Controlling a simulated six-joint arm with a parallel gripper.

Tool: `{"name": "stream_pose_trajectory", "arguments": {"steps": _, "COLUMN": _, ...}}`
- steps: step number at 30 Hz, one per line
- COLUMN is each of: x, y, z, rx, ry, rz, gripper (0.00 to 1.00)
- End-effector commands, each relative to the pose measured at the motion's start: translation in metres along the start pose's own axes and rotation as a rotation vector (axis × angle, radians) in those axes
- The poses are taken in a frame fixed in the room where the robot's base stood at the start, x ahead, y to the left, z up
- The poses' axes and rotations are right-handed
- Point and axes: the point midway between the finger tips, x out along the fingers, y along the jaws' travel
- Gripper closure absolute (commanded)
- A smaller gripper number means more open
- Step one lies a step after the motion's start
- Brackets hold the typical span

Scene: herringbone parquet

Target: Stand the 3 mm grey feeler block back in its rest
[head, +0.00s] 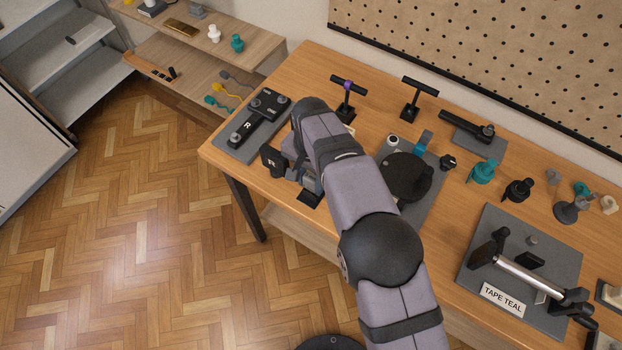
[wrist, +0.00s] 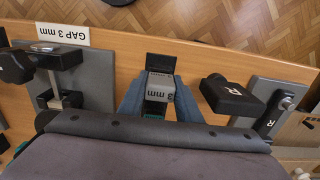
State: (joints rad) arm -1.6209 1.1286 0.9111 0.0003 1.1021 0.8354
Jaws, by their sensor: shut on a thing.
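In the wrist view my gripper (wrist: 158,98) has its two blue-grey fingers on either side of the grey feeler block (wrist: 160,84), marked "3 mm". It is shut on the block. A black upright piece (wrist: 160,64) shows just beyond the block, near the table's front edge; I cannot tell whether it is the rest or whether the block touches it. In the head view my gripper (head: 310,182) is low over the front of the table, and the arm hides most of the block. A dark piece (head: 311,198) shows beside the fingers.
A black block marked R (wrist: 230,95) stands close right of the gripper in the wrist view, beside a grey plate (wrist: 285,92). A plate labelled "GAP 3 mm" (wrist: 62,36) carries a black fixture to the left. Two black T-shaped stands (head: 410,105) are behind.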

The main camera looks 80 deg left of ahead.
Motion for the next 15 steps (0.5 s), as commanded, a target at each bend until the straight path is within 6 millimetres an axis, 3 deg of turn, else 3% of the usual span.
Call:
{"name": "stream_pose_trajectory", "arguments": {"steps": 10, "x": 0.0083, "y": -0.0001, "z": -0.0001, "rx": 0.000, "ry": 0.000, "rz": -0.001, "gripper": 0.91}}
{"name": "stream_pose_trajectory", "arguments": {"steps": 11, "x": 0.0080, "y": -0.0002, "z": -0.0002, "rx": 0.000, "ry": 0.001, "rz": -0.001, "gripper": 0.67}}
{"name": "stream_pose_trajectory", "arguments": {"steps": 12, "x": 0.0075, "y": -0.0002, "z": -0.0002, "rx": 0.000, "ry": 0.001, "rz": -0.001, "gripper": 0.57}}
{"name": "stream_pose_trajectory", "arguments": {"steps": 13, "x": 0.0074, "y": -0.0002, "z": -0.0001, "rx": 0.000, "ry": 0.000, "rz": -0.001, "gripper": 0.50}}
{"name": "stream_pose_trajectory", "arguments": {"steps": 15, "x": 0.0074, "y": -0.0001, "z": -0.0001, "rx": 0.000, "ry": 0.000, "rz": 0.000, "gripper": 0.47}}
